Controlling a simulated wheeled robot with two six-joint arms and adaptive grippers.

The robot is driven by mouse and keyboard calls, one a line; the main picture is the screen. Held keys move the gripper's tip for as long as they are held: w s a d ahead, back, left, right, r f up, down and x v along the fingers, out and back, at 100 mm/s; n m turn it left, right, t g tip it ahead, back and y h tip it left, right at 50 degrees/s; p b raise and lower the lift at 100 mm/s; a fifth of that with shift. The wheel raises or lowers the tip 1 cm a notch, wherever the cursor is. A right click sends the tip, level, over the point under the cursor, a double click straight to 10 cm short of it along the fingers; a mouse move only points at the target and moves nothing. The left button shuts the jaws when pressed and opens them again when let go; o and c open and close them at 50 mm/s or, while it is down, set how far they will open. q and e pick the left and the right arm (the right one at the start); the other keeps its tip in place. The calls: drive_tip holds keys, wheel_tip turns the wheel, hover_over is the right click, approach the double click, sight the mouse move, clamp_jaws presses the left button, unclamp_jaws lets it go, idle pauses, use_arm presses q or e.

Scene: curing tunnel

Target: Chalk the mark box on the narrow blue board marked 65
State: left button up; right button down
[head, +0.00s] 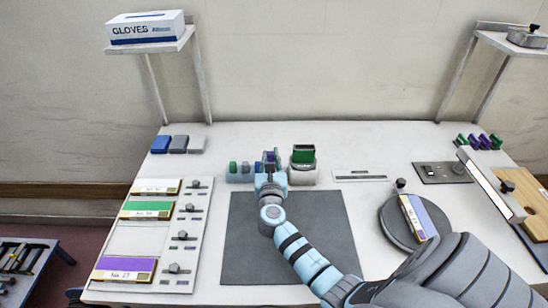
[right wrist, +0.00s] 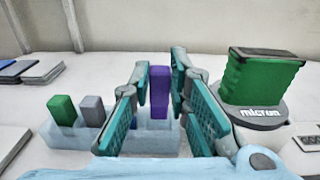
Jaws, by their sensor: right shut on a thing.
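My right gripper (head: 270,162) reaches over the grey mat to a pale blue chalk holder (head: 238,177). In the right wrist view its teal fingers stand on both sides of a purple chalk stick (right wrist: 160,90) and are shut on it. The stick is upright at the holder (right wrist: 60,141); whether its foot is clear of it is hidden. A green stick (right wrist: 62,109) and a grey stick (right wrist: 92,110) stand in the holder to the left. A narrow board with a blue-violet band (head: 424,218) lies on a round dark turntable (head: 397,235); its number is unreadable. My left gripper is out of view.
A green block on a grey base (head: 303,155) stands close right of my right gripper. Several boards lie in a rack (head: 138,238) at the left, beside a strip of knobs. A grey mat (head: 250,250) fills the middle. A lamp bar (head: 490,182) overhangs the right side.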

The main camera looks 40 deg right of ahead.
drive_tip(key=shift+f, duration=0.1)
idle(0.3)
drive_tip(key=shift+f+b, duration=1.05)
drive_tip(key=c, duration=1.4)
unclamp_jaws()
drive_tip(key=shift+c, duration=0.2)
drive_tip(key=shift+r, duration=0.1)
wheel_tip(320, 180, up, 7)
drive_tip(key=p, duration=0.7)
